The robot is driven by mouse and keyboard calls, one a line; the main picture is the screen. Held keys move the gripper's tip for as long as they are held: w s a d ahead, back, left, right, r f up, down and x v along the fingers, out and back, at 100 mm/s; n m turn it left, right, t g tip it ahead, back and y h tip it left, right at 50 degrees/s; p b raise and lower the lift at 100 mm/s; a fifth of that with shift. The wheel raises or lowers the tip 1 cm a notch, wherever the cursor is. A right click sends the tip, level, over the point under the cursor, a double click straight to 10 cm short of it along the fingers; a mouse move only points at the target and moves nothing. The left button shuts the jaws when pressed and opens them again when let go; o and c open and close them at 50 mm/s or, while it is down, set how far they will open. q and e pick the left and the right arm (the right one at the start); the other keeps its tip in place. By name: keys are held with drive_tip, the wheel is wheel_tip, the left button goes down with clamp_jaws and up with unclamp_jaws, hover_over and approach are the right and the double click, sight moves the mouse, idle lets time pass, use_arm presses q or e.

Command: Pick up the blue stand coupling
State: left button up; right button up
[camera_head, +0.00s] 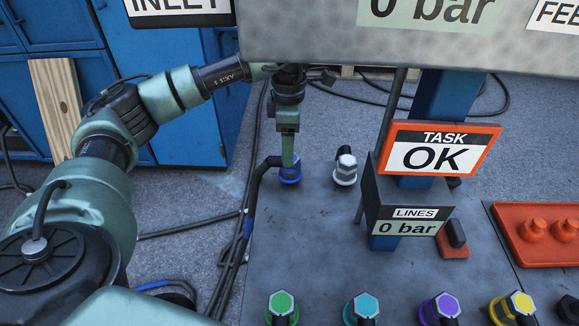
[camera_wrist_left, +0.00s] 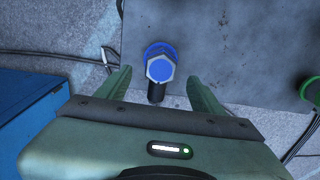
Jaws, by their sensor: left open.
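The blue stand coupling (camera_head: 290,174) is at the left edge of the grey plate, with a black hose at its side. In the left wrist view it shows as a hex fitting with a blue face (camera_wrist_left: 160,69) and a blue ring behind it. My left gripper (camera_head: 289,160) is directly over it in the head view and hides its top. In the left wrist view the two fingers of my left gripper (camera_wrist_left: 158,88) are spread, one on each side of the coupling, with gaps between. My right gripper is not in view.
A silver coupling (camera_head: 345,168) stands close to the right. Green (camera_head: 281,304), cyan (camera_head: 364,306), purple (camera_head: 441,308) and yellow (camera_head: 513,308) couplings line the front. A LINES box (camera_head: 408,212) and a TASK OK sign (camera_head: 440,147) stand right. Cables lie on the floor at left.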

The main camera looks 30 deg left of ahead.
use_arm(q)
wheel_tip(320, 180, down, 5)
drive_tip(key=shift+r+b, duration=0.1)
drive_tip(key=shift+b, duration=0.25)
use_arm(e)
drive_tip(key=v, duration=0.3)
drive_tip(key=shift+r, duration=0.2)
use_arm(q)
clamp_jaws()
drive_tip(key=shift+r, duration=0.1)
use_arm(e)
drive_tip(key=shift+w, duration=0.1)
use_arm(q)
drive_tip(key=shift+w+r, duration=0.1)
